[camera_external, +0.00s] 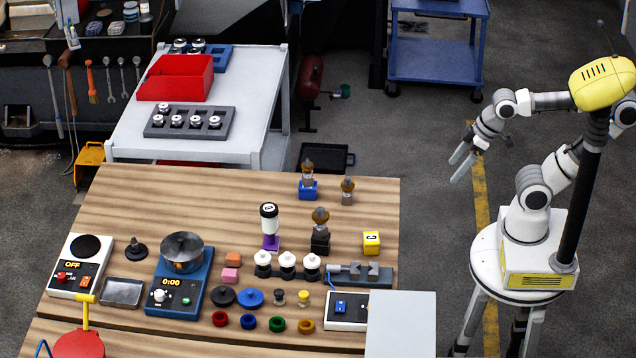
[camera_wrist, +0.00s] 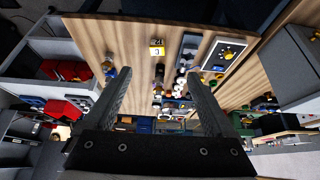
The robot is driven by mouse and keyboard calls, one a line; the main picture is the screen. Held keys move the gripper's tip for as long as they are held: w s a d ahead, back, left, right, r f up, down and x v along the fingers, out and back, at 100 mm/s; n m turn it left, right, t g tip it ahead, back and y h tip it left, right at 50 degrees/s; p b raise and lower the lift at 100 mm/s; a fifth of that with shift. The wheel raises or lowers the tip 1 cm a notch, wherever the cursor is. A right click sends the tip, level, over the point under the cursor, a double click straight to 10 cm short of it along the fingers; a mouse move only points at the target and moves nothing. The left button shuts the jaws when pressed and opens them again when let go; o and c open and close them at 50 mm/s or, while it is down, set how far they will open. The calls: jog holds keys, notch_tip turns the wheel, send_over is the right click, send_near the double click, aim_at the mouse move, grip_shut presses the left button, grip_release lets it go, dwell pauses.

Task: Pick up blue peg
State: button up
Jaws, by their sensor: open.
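No plainly peg-shaped blue thing stands out, so I cannot tell which item is the blue peg. On the wooden table (camera_external: 150,200) small blue things show: a blue ring (camera_external: 248,321) in a row of coloured rings, a flat blue disc (camera_external: 250,298) just behind it, and a blue block (camera_external: 308,193) under a brown-topped fitting at the back. My gripper (camera_external: 461,166) is open and empty, raised to the right of the table and apart from everything. In the wrist view my gripper (camera_wrist: 160,98) has its two fingers wide apart, with the table beyond them.
A white cart (camera_external: 130,140) with a red bin (camera_external: 176,78) and a grey tray (camera_external: 189,122) stands behind the table. Scales, white-topped pieces and a yellow cube (camera_external: 371,242) crowd the table. A blue trolley (camera_external: 432,62) stands at the back. The table's back left is bare.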

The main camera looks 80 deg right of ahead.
jog(key=n+g+y+b, duration=0.1)
jog(key=n+g+y, duration=0.1)
jog(key=n, duration=0.4)
send_over(313, 254)
jog(key=s+d, duration=0.4)
jog(key=s, duration=0.2)
notch_tip(313, 254, down, 8)
jog(key=shift+w+a+r+x, duration=0.1)
jog(key=shift+w+a+x, duration=0.1)
jog(key=shift+x, duration=2.75)
jog(key=shift+w+a+r+x, duration=0.1)
jog(key=shift+a+x, duration=0.1)
jog(key=shift+x, duration=2.75)
jog(key=shift+w+a+r+x, duration=0.1)
jog(key=shift+w+a+x, duration=0.1)
jog(key=shift+x, duration=2.8)
jog(key=shift+s, duration=0.1)
jog(key=shift+c, duration=0.2)
grip_shut()
